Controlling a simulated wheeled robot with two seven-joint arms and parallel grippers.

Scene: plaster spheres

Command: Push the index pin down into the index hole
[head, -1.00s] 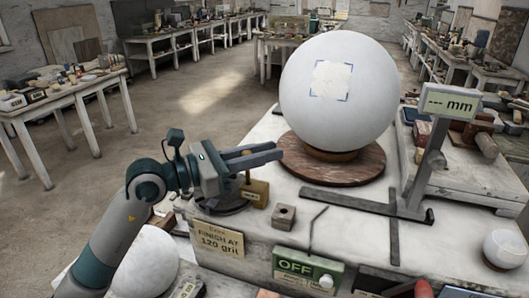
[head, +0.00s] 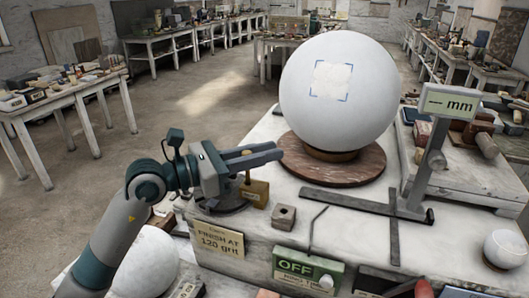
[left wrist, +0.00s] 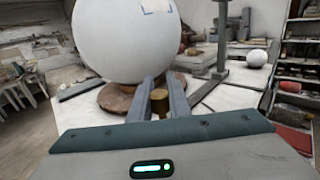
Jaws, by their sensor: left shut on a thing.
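The brass index pin (left wrist: 159,101) shows between my left gripper's (left wrist: 159,84) two fingers in the left wrist view. In the head view my left gripper (head: 264,154) reaches in from the left, its fingers shut on the pin. The pin's narrow shaft (head: 248,178) shows just below the fingers, above a small brass block (head: 256,194) with a label. I cannot tell how deep the pin sits, and the index hole is hidden. The right gripper is not in view.
A big white sphere (head: 338,95) stands on a round brown turntable (head: 335,170) beside my fingers. A small block with a hole (head: 284,217), an OFF switch box (head: 308,272) and a gauge stand (head: 428,160) are close by.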

